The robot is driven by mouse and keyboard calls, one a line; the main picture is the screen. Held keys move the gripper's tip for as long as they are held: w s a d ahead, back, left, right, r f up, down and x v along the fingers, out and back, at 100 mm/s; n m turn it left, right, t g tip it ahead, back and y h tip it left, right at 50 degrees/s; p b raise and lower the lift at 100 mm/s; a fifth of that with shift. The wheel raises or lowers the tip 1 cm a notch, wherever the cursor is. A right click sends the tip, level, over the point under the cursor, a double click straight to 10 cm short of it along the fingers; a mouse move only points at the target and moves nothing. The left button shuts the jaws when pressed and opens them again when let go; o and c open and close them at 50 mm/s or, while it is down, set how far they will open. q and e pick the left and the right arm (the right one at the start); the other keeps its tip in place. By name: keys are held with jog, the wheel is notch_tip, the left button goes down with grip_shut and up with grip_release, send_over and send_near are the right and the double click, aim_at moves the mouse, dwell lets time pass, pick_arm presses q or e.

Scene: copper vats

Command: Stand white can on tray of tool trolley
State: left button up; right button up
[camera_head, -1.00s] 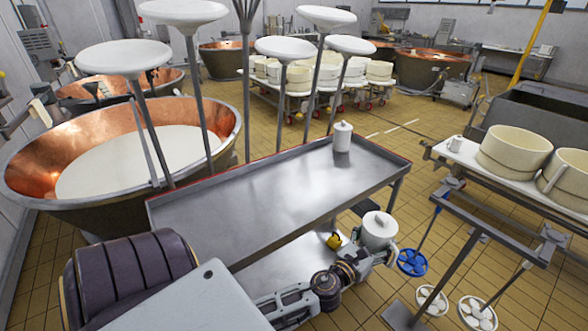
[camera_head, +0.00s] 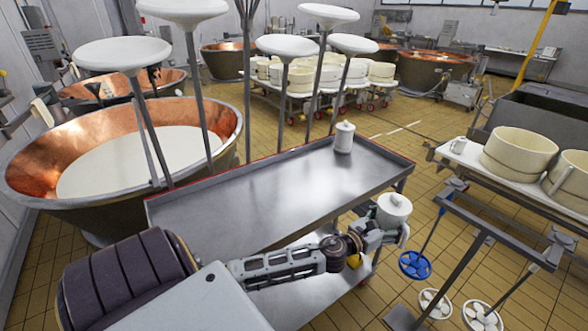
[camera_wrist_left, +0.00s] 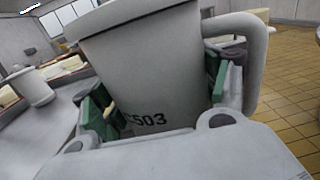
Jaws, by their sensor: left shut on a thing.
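My left gripper (camera_head: 386,222) is shut on a white can (camera_head: 394,207) with a side handle. The can is held nearly upright off the right front side of the tool trolley. In the left wrist view the can (camera_wrist_left: 155,70) sits between the green-padded fingers, its handle to the right and dark marking "503" low on its side; its top is cut off. The trolley's grey metal tray (camera_head: 250,195) has a raised rim. A second white, lidded can (camera_head: 344,138) stands upright near the tray's far right corner; it also shows in the left wrist view (camera_wrist_left: 34,88).
Most of the tray is bare. A lower shelf (camera_head: 308,297) lies beneath it. A white table (camera_head: 470,166) with tubs is at right; a copper vat (camera_head: 100,125) at left.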

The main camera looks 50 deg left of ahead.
pick_arm(q)
jog(key=shift+w+a+r, duration=0.2)
jog(key=shift+w+a, duration=0.1)
jog(key=shift+w, duration=0.15)
jog(key=shift+w+a+r, duration=0.2)
jog(key=shift+w+a, duration=0.05)
jog(key=shift+w, duration=0.15)
pick_arm(e)
jog(key=shift+f, duration=0.15)
pick_arm(q)
jog(key=shift+w+a+r, duration=0.15)
jog(key=shift+w+a, duration=0.05)
